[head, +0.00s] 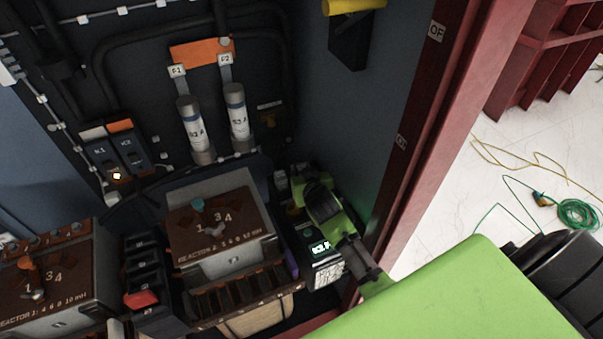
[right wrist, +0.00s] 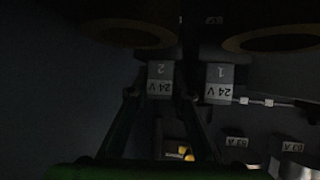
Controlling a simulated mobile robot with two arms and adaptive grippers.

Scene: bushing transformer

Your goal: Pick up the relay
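Two small grey blocks labelled 24 V stand side by side in the dark right wrist view: block 2 (right wrist: 160,80) and block 1 (right wrist: 219,82). They look like the relays, but no label says so. My right gripper (right wrist: 161,96) is open, its fingers spread on either side of block 2's near end. I see gaps beside the block, and cannot tell the depth between them. In the head view my right gripper (head: 318,196) reaches down into the cabinet's right side, hiding part of that area. My left gripper is not in view.
A device with a lit green display (head: 320,247) stands close to my right gripper. The reactor box (head: 222,220) is to its left. Modules K1 (head: 102,152) and K2 (head: 127,147) are farther left. The red cabinet frame (head: 405,140) is close on the right.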

